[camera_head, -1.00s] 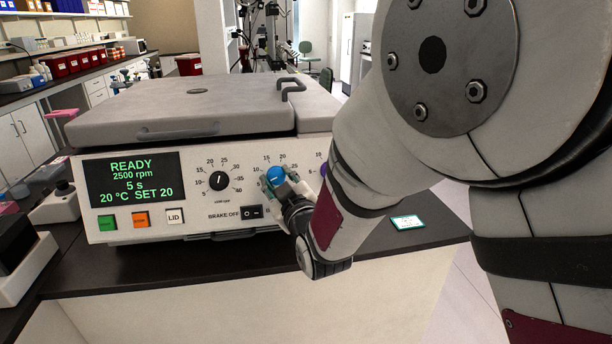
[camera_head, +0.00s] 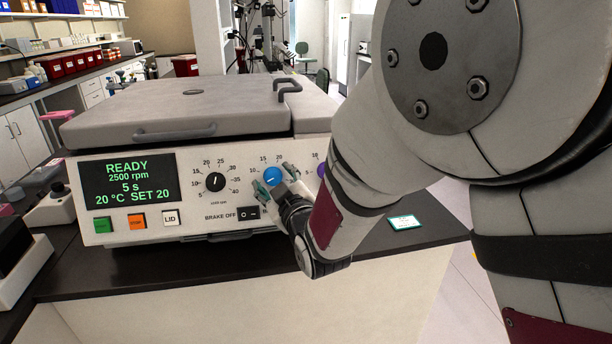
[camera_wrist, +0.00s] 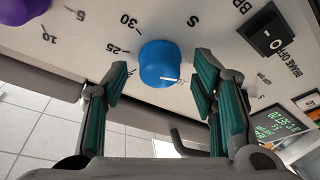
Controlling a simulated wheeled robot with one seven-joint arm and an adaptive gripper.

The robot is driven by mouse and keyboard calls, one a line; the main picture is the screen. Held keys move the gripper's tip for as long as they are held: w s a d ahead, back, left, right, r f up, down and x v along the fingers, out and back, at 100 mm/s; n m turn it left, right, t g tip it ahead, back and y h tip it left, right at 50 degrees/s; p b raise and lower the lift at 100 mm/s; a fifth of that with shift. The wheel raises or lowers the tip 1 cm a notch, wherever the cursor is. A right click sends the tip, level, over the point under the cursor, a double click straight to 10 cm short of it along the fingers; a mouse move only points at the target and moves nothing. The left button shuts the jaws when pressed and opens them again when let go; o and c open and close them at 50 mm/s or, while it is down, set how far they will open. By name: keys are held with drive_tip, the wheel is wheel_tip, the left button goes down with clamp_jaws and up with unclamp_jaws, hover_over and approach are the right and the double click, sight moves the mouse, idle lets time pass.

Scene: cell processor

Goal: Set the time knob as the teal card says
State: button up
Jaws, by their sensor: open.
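The blue knob (camera_head: 272,176), which I take as the time knob, is on the front panel right of the black knob. In the wrist view the blue knob (camera_wrist: 160,63) sits between the fingertips of my gripper (camera_wrist: 162,80), with a gap on both sides. Its white mark points to the lower right there. My gripper (camera_head: 273,190) is open and empty in front of the knob. The display (camera_head: 127,181) reads READY, 2500 rpm, 5 s, 20 °C SET 20. The teal-edged card (camera_head: 404,222) lies on the bench to the right; its writing is too small to read.
A black knob (camera_head: 215,182), a brake switch (camera_head: 249,213) and green, orange and LID buttons (camera_head: 171,218) are on the panel. A purple knob (camera_wrist: 267,31) is beside the blue one, mostly hidden by my arm in the head view. The lid (camera_head: 180,108) is shut.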

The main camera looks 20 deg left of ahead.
drive_tip(key=v, duration=1.2)
drive_tip(key=shift+w+d, duration=0.1)
